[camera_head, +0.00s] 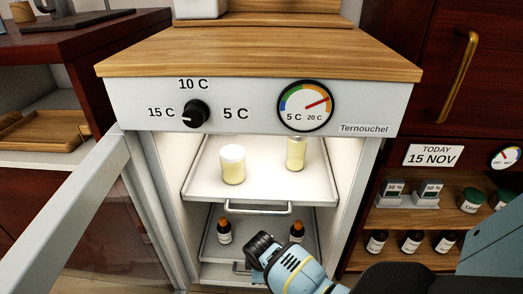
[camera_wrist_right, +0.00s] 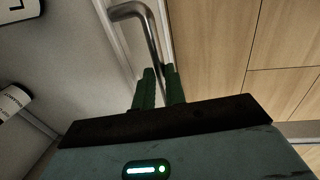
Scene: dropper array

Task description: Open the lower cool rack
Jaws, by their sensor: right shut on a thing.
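The lower cool rack (camera_head: 262,226) is a pale tray inside the open cooler, below the upper rack. Two brown dropper bottles with orange-and-black tops stand on it, one left (camera_head: 224,231) and one right (camera_head: 297,231). Its metal bar handle (camera_head: 240,268) shows low at the front, partly behind my right arm. In the right wrist view the handle (camera_wrist_right: 150,35) runs down between the green fingers of my right gripper (camera_wrist_right: 158,88), which is shut on it. In the head view my right wrist hides the fingers. My left gripper is out of view.
The upper rack (camera_head: 260,188) above holds two pale yellow jars and has its own handle (camera_head: 257,209). The glass cooler door (camera_head: 75,215) stands open at left. A shelf (camera_head: 400,219) with bottles and small boxes is at right.

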